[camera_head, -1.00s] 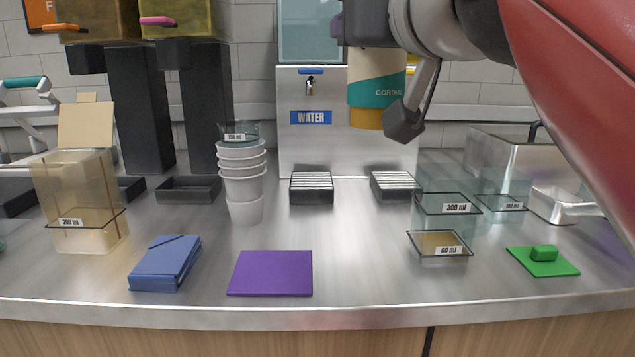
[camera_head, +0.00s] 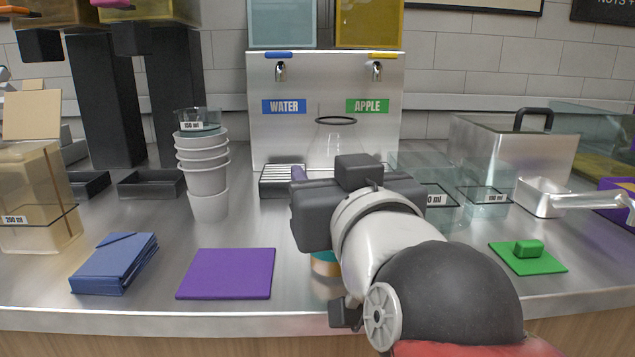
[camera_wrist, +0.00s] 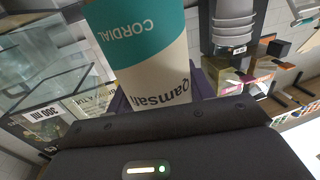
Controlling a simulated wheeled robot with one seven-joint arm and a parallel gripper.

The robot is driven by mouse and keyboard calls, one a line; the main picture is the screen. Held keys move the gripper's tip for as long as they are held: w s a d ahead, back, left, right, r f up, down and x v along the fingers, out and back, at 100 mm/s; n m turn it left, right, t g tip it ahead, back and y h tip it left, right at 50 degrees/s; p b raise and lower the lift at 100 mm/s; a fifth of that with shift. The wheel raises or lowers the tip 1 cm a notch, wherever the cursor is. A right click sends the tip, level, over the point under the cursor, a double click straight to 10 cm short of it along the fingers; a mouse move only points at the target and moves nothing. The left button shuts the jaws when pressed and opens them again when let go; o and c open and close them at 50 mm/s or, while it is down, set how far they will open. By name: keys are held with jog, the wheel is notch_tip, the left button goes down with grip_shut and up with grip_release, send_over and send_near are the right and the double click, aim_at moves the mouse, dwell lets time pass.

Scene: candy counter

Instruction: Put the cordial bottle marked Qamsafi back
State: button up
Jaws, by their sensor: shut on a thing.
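The cordial bottle (camera_head: 325,265) is upright in my gripper (camera_head: 322,185), in front of the water and apple dispenser.
A purple mat (camera_head: 226,274) and blue folder (camera_head: 113,263) lie at front left. Stacked cups (camera_head: 205,178) stand behind them. The dispenser (camera_head: 325,85) stands behind.

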jog(key=shift+f, duration=0.2)
jog(key=o, duration=1.1)
jog(key=shift+o, duration=0.2)
jog(key=s+d+b, duration=0.1)
jog(key=s+d, duration=0.1)
jog(key=s, duration=1)
jog(key=shift+r, duration=0.15)
